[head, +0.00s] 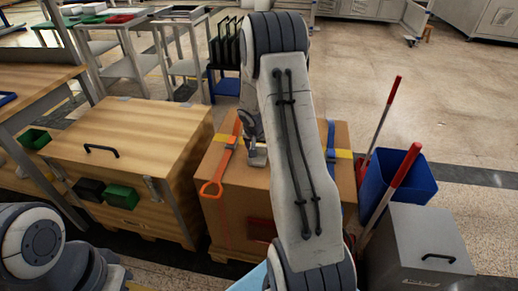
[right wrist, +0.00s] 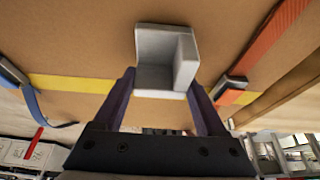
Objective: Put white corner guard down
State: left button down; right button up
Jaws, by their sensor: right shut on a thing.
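The white corner guard (right wrist: 158,60) shows in the right wrist view as a small angled block between the fingers of my right gripper (right wrist: 160,88). The fingers are shut on it. It is over the cardboard box (right wrist: 90,50), close to the top face; whether it touches the box I cannot tell. In the head view my right gripper (head: 256,158) is low over the top of the box (head: 225,150), beside the orange strap, and the guard is hard to make out there. Part of my left arm shows at lower left, but its gripper does not show.
An orange strap (head: 224,165) and a blue strap (head: 331,140) lie over the box, with yellow tape across it. A wooden crate (head: 130,135) stands to the left. A blue bin (head: 400,180) with red-handled tools and a grey cabinet (head: 420,240) stand to the right.

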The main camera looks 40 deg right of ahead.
jog(key=o, duration=1.2)
jog(key=shift+o, duration=0.2)
jog(key=shift+r+p, duration=0.2)
jog(key=shift+p, duration=0.2)
jog(key=p+v, duration=0.2)
jog(key=v, duration=1)
jog(key=s+a+r+n+y, duration=0.1)
jog(key=s+a+r+n, duration=0.1)
jog(key=a, duration=0.5)
jog(key=s+a+r+n, duration=0.1)
jog(key=a+n, duration=0.1)
jog(key=a, duration=0.4)
jog(key=s+a+r+n+y, duration=0.1)
jog(key=s+a+r+n, duration=0.15)
jog(key=a, duration=0.45)
jog(key=s+a+n+g+y, duration=0.1)
jog(key=s+a+n, duration=0.4)
jog(key=s, duration=0.5)
jog(key=s+a+r+n+g+y, duration=0.1)
jog(key=s+a+n, duration=0.4)
jog(key=s+a, duration=0.5)
jog(key=shift+s+n+g, duration=0.35)
jog(key=shift+g, duration=0.05)
